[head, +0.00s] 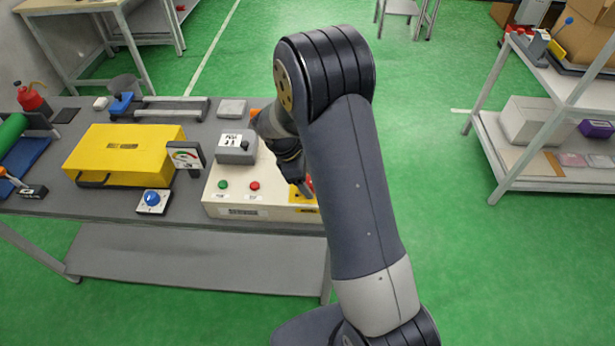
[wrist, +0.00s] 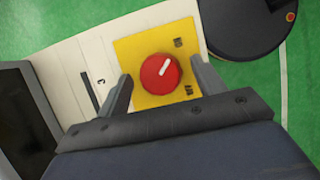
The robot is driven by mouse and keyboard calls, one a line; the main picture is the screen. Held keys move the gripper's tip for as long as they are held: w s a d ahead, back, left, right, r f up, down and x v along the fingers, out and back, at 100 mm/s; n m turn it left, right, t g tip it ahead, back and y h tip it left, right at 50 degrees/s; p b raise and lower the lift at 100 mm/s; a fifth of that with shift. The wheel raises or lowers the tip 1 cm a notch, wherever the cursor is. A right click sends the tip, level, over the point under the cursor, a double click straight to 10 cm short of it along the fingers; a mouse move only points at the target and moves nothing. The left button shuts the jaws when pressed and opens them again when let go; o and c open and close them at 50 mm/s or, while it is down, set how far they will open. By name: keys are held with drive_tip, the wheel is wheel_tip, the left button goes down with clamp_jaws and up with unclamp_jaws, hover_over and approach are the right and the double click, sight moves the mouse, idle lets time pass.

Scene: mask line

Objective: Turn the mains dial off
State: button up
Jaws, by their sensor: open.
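The mains dial (wrist: 155,78) is a round red knob with a white pointer line, on a yellow plate (wrist: 138,50) with small black marks. In the wrist view the pointer slants up to the right. My gripper (wrist: 160,82) is open, with one finger on each side of the dial; I cannot tell whether either touches it. In the head view my arm mostly hides the dial, and a bit of the yellow plate shows at the right of the cream control box (head: 235,212). My gripper (head: 297,180) is over that end of the box.
The cream box carries a green button (head: 223,185), a red button (head: 255,186) and a grey box (head: 236,148). Green floor lies to the right.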

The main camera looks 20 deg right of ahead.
drive_tip(key=shift+c, duration=0.3)
drive_tip(key=c, duration=0.9)
drive_tip(key=m, duration=0.2)
drive_tip(key=m+g+y+b, duration=0.1)
drive_tip(key=m, duration=0.1)
drive_tip(key=shift+w+d+m+g, duration=0.1)
drive_tip(key=shift+w+m+g, duration=0.05)
drive_tip(key=shift+m+g, duration=0.2)
drive_tip(key=m, duration=0.2)
drive_tip(key=m+g+y, duration=0.1)
drive_tip(key=m, duration=0.1)
drive_tip(key=shift+w+d+m+y+b, duration=0.1)
drive_tip(key=shift+m+y+b, duration=0.2)
drive_tip(key=shift+m, duration=0.05)
drive_tip(key=m, duration=0.2)
drive_tip(key=m+y, duration=0.1)
drive_tip(key=m, duration=0.1)
drive_tip(key=shift+d+y+b, duration=0.1)
drive_tip(key=shift+y+b, duration=0.2)
drive_tip(key=shift+d+m+y, duration=0.1)
drive_tip(key=shift+m+y, duration=0.6)
drive_tip(key=shift+m, duration=1.5)
